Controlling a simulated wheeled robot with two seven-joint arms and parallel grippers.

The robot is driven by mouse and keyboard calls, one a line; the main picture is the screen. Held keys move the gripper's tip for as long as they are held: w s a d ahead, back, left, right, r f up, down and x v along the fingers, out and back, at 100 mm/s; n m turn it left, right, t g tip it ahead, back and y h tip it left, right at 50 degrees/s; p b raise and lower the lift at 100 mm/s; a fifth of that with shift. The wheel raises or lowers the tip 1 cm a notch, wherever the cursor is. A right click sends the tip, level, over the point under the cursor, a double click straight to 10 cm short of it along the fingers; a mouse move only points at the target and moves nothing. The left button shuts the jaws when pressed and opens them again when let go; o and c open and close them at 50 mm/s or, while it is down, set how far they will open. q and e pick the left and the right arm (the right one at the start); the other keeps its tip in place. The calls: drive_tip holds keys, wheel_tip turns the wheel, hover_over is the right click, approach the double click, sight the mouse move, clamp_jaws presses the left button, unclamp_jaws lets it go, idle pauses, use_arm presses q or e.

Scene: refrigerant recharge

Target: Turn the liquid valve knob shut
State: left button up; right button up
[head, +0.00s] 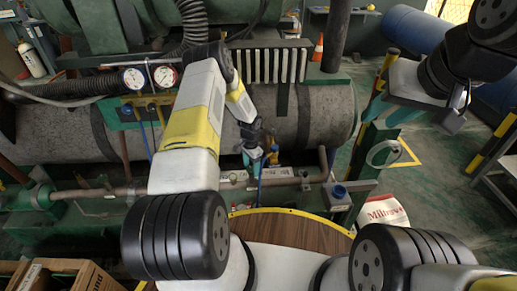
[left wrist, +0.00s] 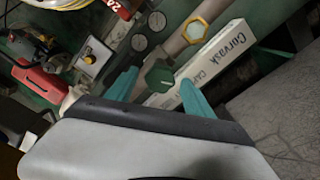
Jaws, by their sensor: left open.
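In the left wrist view a dark green hexagonal knob (left wrist: 158,77) sits on a pipe, between the two teal fingers of my left gripper (left wrist: 160,84). The fingers are apart, one on each side of it, and I cannot tell whether they touch it. No label on the knob can be read. In the head view my left gripper (head: 251,158) reaches down to the pipework in front of the grey tank, and its own wrist mostly hides the knob.
A yellow hexagonal fitting (left wrist: 195,28) and a white labelled box (left wrist: 212,62) are close to the knob. Two gauges (head: 148,77) hang left of my arm. The pipe (head: 285,174) runs across the front. A round wooden table (head: 300,227) is nearer me.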

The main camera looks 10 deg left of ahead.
use_arm(q)
clamp_jaws()
idle(0.4)
drive_tip(key=m, duration=0.5)
drive_tip(key=shift+m, duration=0.4)
drive_tip(key=m, duration=1.2)
drive_tip(key=shift+m, duration=0.3)
drive_tip(key=m, duration=0.5)
drive_tip(key=shift+m, duration=0.4)
